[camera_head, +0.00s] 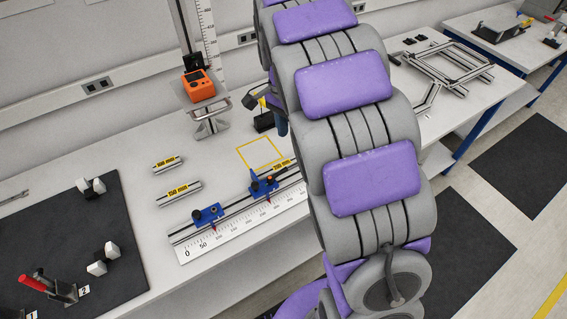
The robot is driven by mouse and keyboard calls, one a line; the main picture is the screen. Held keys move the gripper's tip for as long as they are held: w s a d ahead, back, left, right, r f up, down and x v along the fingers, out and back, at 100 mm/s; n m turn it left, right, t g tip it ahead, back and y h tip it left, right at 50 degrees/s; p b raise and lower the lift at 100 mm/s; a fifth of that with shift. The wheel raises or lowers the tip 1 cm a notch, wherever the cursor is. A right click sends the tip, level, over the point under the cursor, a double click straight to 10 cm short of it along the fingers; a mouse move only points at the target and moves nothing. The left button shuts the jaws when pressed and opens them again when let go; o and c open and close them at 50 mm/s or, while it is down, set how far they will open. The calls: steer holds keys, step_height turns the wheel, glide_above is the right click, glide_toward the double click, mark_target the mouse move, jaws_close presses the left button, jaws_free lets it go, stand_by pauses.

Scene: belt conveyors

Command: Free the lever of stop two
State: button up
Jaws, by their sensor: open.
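Two blue stops sit on a metal rail (232,208) behind a white ruler scale. One blue stop (207,215) is near the zero end. The other blue stop (263,186) is farther right, with dark upright parts and a small orange-red spot on it. I cannot read a number on either, so I cannot tell which is stop two. Their levers are too small to make out clearly. The rail's right end is hidden behind my grey and purple arm. I cannot make out my gripper in this view.
A black mat (65,235) at left holds a red-handled clamp (45,287) with a small number tag, and black-and-white blocks. Two short profiles with yellow labels lie behind the rail. An orange device (198,86) stands by an upright scale. A yellow square outline (260,154) marks bare bench.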

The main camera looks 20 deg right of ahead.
steer(key=w+f+m, duration=0.3)
steer(key=w, duration=0.4)
steer(key=b, duration=0.2)
glide_toward(278, 175)
steer(key=d+f, duration=0.1)
steer(key=f, duration=0.1)
steer(key=d+f, duration=0.1)
steer(key=f, duration=0.2)
steer(key=d+f, duration=0.1)
steer(key=f, duration=0.2)
steer(key=shift+s, duration=0.15)
jaws_close()
